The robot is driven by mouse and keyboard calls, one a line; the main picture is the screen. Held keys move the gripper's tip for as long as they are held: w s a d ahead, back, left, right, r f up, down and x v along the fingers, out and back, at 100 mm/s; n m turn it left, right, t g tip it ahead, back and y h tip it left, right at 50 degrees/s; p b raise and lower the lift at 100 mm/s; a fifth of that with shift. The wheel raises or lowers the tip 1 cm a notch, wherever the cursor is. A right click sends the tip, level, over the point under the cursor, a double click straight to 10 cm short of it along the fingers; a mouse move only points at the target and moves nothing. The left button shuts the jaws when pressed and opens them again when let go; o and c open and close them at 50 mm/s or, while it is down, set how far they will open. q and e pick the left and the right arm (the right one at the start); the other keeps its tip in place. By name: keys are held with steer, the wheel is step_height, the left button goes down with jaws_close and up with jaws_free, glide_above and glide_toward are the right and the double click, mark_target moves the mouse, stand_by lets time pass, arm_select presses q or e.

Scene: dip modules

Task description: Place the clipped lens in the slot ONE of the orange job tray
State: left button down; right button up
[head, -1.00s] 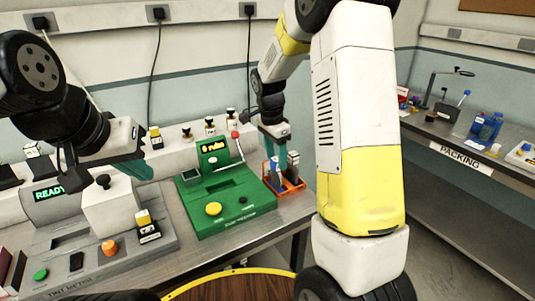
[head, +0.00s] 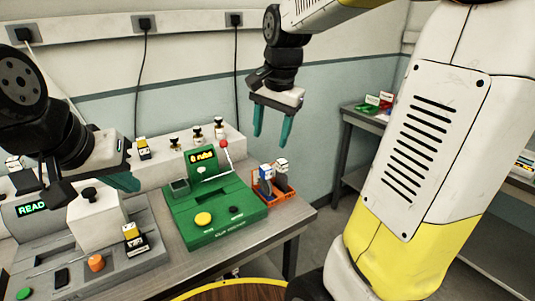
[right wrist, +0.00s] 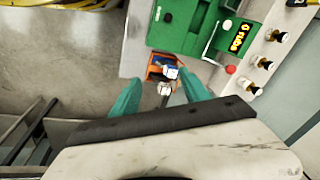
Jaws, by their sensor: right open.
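The orange job tray (head: 283,198) sits at the right end of the bench. Two upright pieces with white tops stand in it: one with a blue side (head: 265,180) on the left, one with a dark round face (head: 281,181) on the right. I cannot read the slot labels. My right gripper (head: 272,143) is open and empty, above and apart from the tray. The tray (right wrist: 153,70) also shows between its fingers in the right wrist view. My left gripper (head: 122,182) hangs at the left near the grey machine; its jaw gap is hidden.
A green machine (head: 225,215) with a yellow button and red-knobbed lever stands left of the tray. The grey machine (head: 130,270) with a lit display is further left. Several small stamp-like pieces stand on a white ledge (head: 158,160) behind. Open floor lies right of the bench.

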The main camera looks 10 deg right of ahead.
steer(key=s+a+n+t+y, duration=0.1)
steer(key=s+n+t, duration=0.2)
steer(key=s+n, duration=0.5)
steer(key=s, duration=0.6)
steer(key=shift+a+n+t, duration=0.15)
steer(key=shift+n+t, duration=0.15)
steer(key=shift+n, duration=0.1)
steer(key=shift+s, duration=0.1)
